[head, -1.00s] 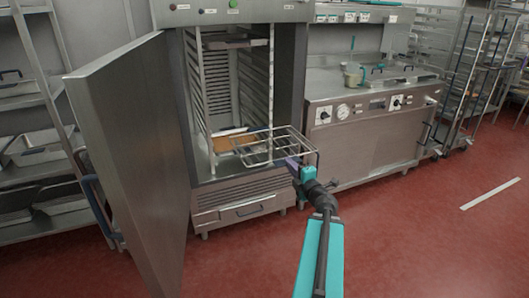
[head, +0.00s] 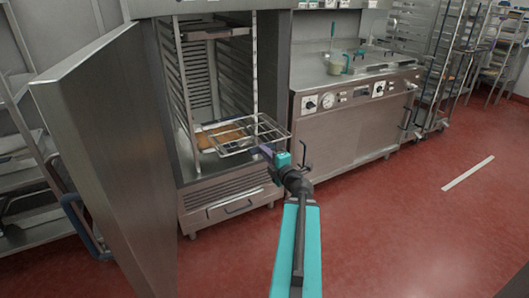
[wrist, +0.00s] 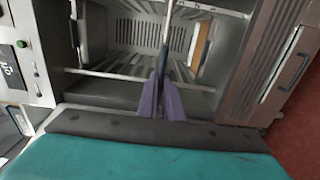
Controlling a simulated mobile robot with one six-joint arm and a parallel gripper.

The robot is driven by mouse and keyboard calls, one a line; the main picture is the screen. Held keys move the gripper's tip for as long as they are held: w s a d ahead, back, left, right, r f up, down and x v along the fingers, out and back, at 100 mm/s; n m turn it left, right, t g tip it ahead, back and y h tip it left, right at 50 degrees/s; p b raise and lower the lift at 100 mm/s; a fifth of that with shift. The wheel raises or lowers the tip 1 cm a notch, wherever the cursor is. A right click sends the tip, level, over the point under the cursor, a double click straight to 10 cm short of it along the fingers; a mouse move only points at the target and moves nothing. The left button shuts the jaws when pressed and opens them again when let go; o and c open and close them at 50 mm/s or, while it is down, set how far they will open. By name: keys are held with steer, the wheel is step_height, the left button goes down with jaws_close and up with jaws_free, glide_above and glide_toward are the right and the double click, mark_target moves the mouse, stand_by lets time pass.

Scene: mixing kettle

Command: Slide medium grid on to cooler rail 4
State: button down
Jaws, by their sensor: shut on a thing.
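The medium grid (head: 240,150) is a wire rack, held roughly level at the mouth of the open cooler (head: 232,193). Its far left part overlaps the cooler's lower interior in the head view; its right end is near the right door post. My gripper (head: 267,151) is shut on the grid's near edge, outside the cooler. In the wrist view the purple fingers (wrist: 162,100) close on the grid, seen nearly edge-on as a thin bar (wrist: 168,35). Ladder-like rails (head: 236,75) line the cooler's sides. I cannot tell which rail the grid is level with.
A brown tray (head: 226,138) lies low in the cooler, behind the grid. Another tray (head: 205,33) sits high up. The open door (head: 105,150) stands at left. A steel counter (head: 350,128) adjoins at right.

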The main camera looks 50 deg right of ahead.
steer(key=shift+w+r, duration=0.1)
steer(key=shift+w, duration=0.05)
steer(key=b, duration=0.1)
glide_toward(245, 131)
steer(key=shift+v, duration=0.9)
steer(key=shift+d, duration=0.1)
steer(key=shift+w+p, duration=0.2)
steer(key=shift+p, duration=0.3)
steer(key=shift+w+d, duration=0.1)
stand_by(0.3)
steer(key=shift+p+x, duration=0.75)
steer(key=shift+x, duration=4.7)
steer(key=shift+w, duration=0.15)
steer(key=shift+p+x, duration=0.65)
steer(key=shift+x, duration=4.55)
